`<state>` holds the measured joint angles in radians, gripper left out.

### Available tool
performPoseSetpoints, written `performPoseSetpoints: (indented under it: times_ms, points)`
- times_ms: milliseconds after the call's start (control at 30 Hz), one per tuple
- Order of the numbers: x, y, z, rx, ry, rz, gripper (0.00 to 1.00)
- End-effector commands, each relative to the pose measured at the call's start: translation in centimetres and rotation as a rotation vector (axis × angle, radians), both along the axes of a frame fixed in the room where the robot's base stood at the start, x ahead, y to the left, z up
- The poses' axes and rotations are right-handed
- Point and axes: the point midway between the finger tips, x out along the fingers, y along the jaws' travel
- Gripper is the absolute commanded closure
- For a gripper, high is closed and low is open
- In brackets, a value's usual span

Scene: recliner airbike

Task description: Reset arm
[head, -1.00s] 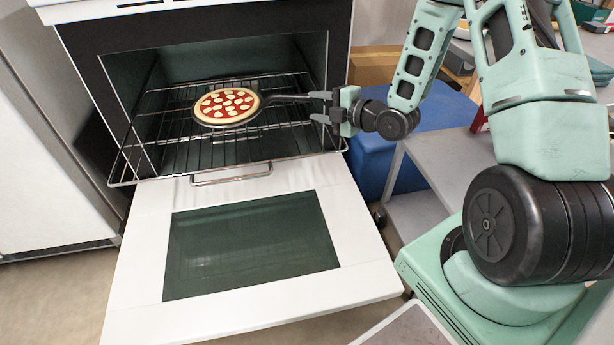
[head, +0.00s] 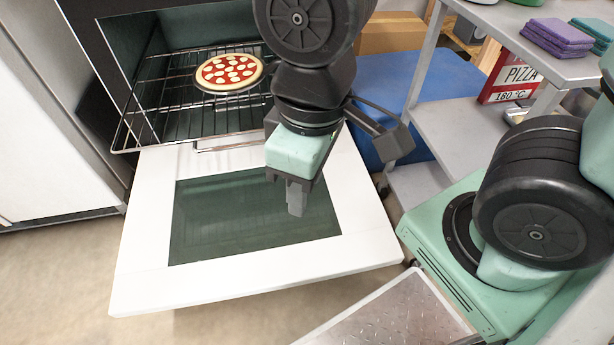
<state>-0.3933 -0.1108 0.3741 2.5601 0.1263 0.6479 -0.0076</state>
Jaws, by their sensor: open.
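My gripper (head: 297,198) hangs pointing down above the open oven door, in the middle of the head view. It is open, and nothing shows between its fingers. A pizza (head: 229,71) with red and pale toppings sits on a dark pan on the oven rack (head: 170,122). The pan's handle is hidden behind my arm. My gripper is apart from the pan, nearer and to its right.
The white oven door (head: 145,255) lies folded down below my gripper. A blue box (head: 440,80) and a grey shelf (head: 450,135) stand to the right. A red pizza sign (head: 510,78) and purple cloths (head: 557,36) are farther right. Bare floor shows at lower left.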

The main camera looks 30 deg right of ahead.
Motion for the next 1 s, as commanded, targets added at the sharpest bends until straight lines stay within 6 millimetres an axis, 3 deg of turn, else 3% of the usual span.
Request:
performPoseSetpoints:
  times_ms: [300, 467, 667, 1000]
  points:
    - [-0.2, 0.0, 0.1, -0.003, 0.006, -0.006, 0.58]
    - [-0.2, 0.0, 1.6, -0.002, 0.005, -0.005, 0.58]
    - [-0.1, 0.0, 6.4, -0.002, 0.005, -0.005, 0.58]
    - [-0.1, 0.0, 17.1, -0.002, 0.005, -0.006, 0.58]
